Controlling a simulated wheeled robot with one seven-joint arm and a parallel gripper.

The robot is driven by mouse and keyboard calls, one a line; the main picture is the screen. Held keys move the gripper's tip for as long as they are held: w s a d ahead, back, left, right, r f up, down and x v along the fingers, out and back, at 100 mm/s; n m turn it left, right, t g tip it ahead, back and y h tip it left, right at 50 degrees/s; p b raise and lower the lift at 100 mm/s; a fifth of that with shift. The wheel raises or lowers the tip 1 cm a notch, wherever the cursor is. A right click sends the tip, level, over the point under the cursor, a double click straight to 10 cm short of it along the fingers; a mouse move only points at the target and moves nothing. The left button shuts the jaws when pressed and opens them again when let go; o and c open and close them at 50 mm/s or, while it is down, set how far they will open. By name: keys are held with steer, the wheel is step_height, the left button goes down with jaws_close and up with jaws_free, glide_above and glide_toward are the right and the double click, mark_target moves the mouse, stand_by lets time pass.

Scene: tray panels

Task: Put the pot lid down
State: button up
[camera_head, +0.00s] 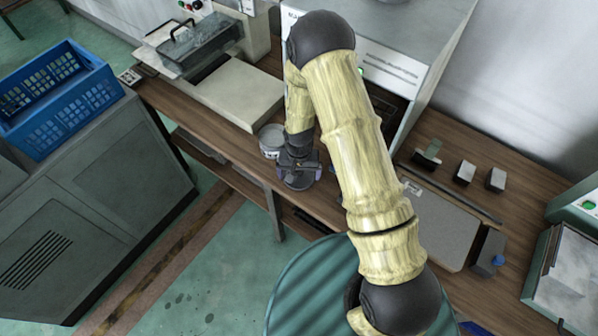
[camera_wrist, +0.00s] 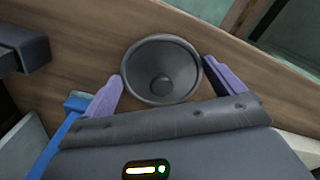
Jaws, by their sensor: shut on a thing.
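The pot lid (camera_wrist: 160,50) is a dark grey round disc with a raised knob in its middle, seen in the wrist view. My gripper (camera_wrist: 164,80) has its two purple fingertips on opposite sides of the lid, shut on it. In the head view my gripper (camera_head: 298,172) is at the front edge of the wooden bench (camera_head: 226,140), with the dark lid (camera_head: 299,183) partly hidden under it. I cannot tell whether the lid touches the bench top. No pot is clearly seen under the lid.
A round grey tin (camera_head: 270,141) stands just left of my gripper. A flat grey machine bed (camera_head: 232,92) is behind it to the left. A blue item (camera_wrist: 75,102) and a dark block (camera_wrist: 27,52) lie left in the wrist view. A blue crate (camera_head: 60,95) stands far left.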

mark_target(299, 174)
steer(key=shift+f, duration=0.15)
steer(key=shift+f, duration=0.2)
steer(key=o, duration=0.6)
steer(key=shift+r, duration=0.15)
step_height(299, 174, up, 12)
steer(key=b, duration=0.2)
steer(key=shift+r, duration=0.15)
stand_by(0.5)
